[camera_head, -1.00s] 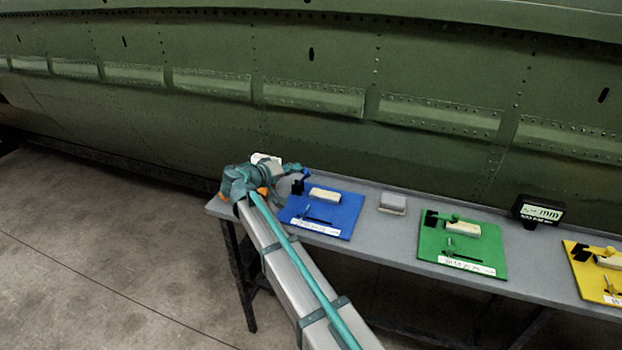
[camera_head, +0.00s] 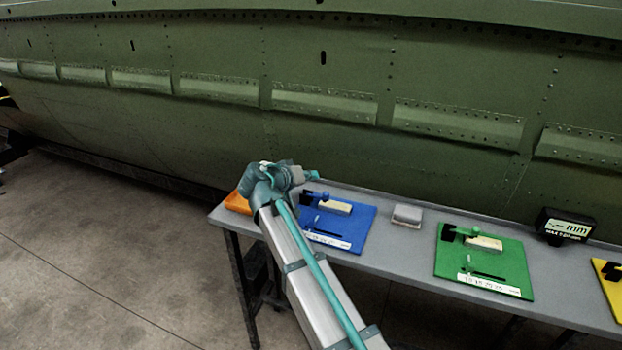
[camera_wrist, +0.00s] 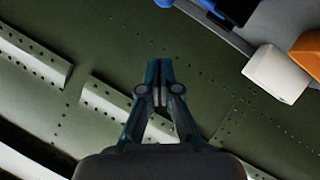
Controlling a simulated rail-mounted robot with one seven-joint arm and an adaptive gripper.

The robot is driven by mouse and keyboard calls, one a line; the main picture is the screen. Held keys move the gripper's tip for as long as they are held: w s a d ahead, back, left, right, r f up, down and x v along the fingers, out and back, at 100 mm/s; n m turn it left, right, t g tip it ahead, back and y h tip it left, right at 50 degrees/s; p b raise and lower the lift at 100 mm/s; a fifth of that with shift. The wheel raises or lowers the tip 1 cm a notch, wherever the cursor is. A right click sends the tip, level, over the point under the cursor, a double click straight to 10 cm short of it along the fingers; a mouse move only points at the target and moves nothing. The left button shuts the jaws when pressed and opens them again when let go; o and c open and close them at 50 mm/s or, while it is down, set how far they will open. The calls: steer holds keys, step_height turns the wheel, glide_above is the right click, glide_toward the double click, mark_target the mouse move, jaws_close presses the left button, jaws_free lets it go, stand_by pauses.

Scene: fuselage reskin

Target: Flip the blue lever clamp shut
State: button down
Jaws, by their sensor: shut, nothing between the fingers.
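The blue lever clamp (camera_head: 324,196) stands on the blue board (camera_head: 352,226) at the left part of the bench. Its blue lever lies low and nearly level, pointing right over a pale block (camera_head: 337,208). My gripper (camera_head: 315,175) is above and behind the clamp in the head view, apart from it as far as I can see. In the wrist view my gripper (camera_wrist: 160,66) has its fingers together and empty, with the green fuselage skin behind them. The clamp cannot be made out clearly in the wrist view.
The grey bench (camera_head: 390,252) runs along the green fuselage (camera_head: 190,140). A green board (camera_head: 510,262) with a similar clamp, a grey block (camera_head: 407,215) and a black display (camera_head: 565,227) stand to the right. An orange object (camera_head: 237,202) is at the bench's left end.

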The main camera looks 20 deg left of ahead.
steer(key=shift+r, duration=0.15)
steer(key=s+r, duration=0.8)
steer(key=s, duration=0.2)
steer(key=shift+r, duration=0.25)
steer(key=shift+a, duration=0.1)
stand_by(0.4)
